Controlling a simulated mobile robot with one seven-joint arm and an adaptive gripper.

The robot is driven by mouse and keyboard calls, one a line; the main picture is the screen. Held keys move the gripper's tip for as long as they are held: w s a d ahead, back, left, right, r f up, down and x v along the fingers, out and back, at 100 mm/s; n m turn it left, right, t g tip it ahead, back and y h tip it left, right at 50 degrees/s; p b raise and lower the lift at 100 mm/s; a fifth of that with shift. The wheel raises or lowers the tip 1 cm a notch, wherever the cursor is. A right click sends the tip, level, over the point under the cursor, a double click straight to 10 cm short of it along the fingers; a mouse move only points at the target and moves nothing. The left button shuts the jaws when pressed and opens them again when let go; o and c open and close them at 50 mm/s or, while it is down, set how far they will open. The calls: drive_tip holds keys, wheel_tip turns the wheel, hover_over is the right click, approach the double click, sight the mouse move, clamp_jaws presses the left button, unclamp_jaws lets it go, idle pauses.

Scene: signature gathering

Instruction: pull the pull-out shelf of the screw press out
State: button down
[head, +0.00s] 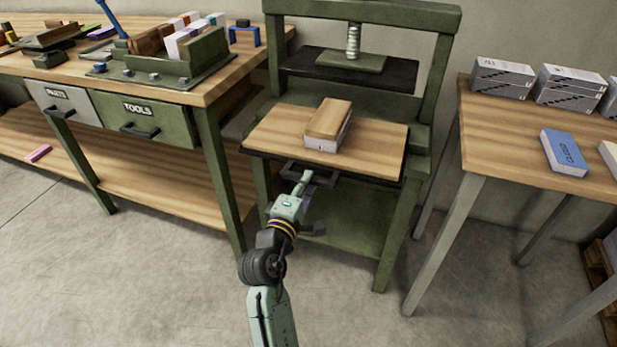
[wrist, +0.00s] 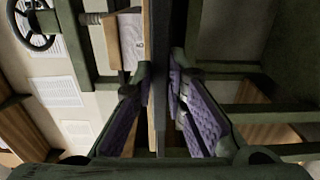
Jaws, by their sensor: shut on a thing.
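The green screw press (head: 441,60) stands in the middle of the head view. Its pull-out shelf (head: 376,140), a wooden board with a dark edge, projects forward of the raised dark pressing plate (head: 395,75). A block with a wooden board on top (head: 328,118) rests on the shelf. A dark handle (head: 325,173) is under the shelf's front edge. My gripper (head: 306,178) is at this handle and shut on it. In the wrist view its purple-padded fingers (wrist: 163,80) lie either side of the dark shelf edge; the exact contact is partly hidden.
A workbench with parts and tools drawers (head: 155,120) stands to the left. A wooden table (head: 500,130) with several boxes and a blue book (head: 563,153) stands to the right. The concrete floor (head: 180,270) in front of the press is clear around my arm.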

drive_tip(key=shift+s+a, duration=0.1)
drive_tip(key=shift+s, duration=0.3)
drive_tip(key=c, duration=1.6)
unclamp_jaws()
drive_tip(key=v, duration=0.7)
drive_tip(key=shift+s, duration=0.2)
drive_tip(key=shift+a+r, duration=0.15)
drive_tip(key=shift+a, duration=0.05)
